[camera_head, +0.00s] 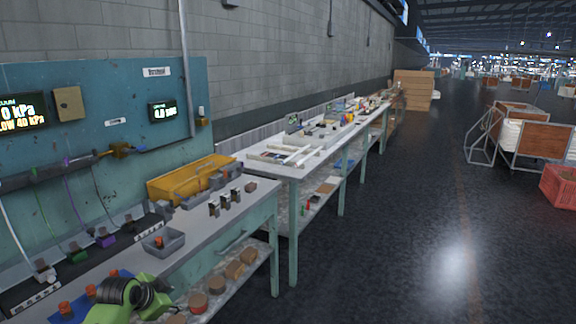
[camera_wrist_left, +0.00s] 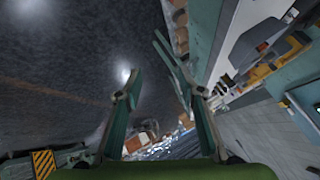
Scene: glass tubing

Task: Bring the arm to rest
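My left arm (camera_head: 130,296), green and black, shows at the bottom left of the head view, over the front edge of the near workbench (camera_head: 212,217). In the left wrist view my left gripper (camera_wrist_left: 146,56) has its two long fingers apart, with nothing between them. Dark floor shows behind the fingers, and the bench side is to the right. In the head view I cannot make out the fingertips. My right arm and gripper are in neither view.
The bench holds a grey tray (camera_head: 164,243), a blue mat (camera_head: 68,311) with orange-topped pieces, and a yellow bin (camera_head: 188,183). A teal panel (camera_head: 150,95) stands behind. A second white table (camera_head: 287,166) follows.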

